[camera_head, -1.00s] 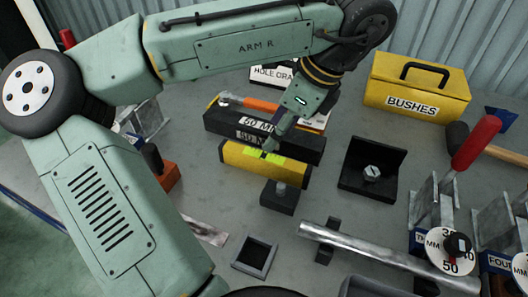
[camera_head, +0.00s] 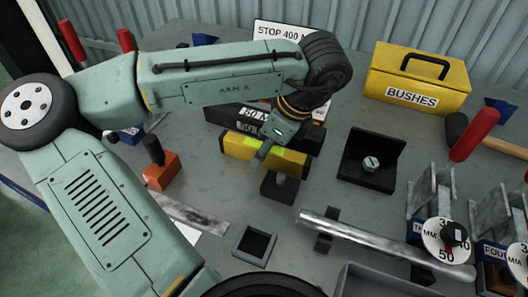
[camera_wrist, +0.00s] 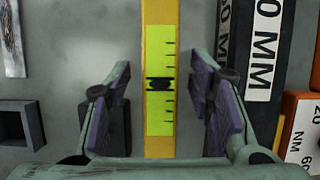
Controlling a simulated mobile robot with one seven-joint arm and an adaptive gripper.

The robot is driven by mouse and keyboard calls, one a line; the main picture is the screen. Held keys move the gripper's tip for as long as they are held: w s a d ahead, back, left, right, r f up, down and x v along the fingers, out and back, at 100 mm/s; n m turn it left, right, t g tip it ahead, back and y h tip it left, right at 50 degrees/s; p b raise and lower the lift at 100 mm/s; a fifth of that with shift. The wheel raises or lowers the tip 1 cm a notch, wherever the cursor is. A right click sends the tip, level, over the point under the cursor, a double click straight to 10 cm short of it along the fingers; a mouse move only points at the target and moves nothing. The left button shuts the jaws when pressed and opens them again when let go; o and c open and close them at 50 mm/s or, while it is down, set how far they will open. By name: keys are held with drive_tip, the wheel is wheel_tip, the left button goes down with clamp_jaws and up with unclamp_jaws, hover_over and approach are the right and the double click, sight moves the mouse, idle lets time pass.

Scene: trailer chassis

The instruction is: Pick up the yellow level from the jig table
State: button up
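The yellow level (camera_head: 236,147) lies on the jig table, in front of black blocks marked 50 MM. Its lime-green window faces up and its right part is partly hidden by my gripper (camera_head: 263,156). In the wrist view the level (camera_wrist: 159,25) runs upright down the middle of the picture. My gripper (camera_wrist: 160,98) is open, with one finger on each side of the level. Gaps show between both fingers and the level, so neither touches it. The gripper's height above the level is hard to tell.
Black 50 MM blocks (camera_head: 222,115) stand close behind the level. A dark post with a bolt (camera_head: 279,186) stands just in front. A black angle bracket (camera_head: 367,160) is to the right, an orange block (camera_head: 161,172) to the left. A round bar (camera_head: 385,247) lies in front right.

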clamp_jaws()
idle(0.4)
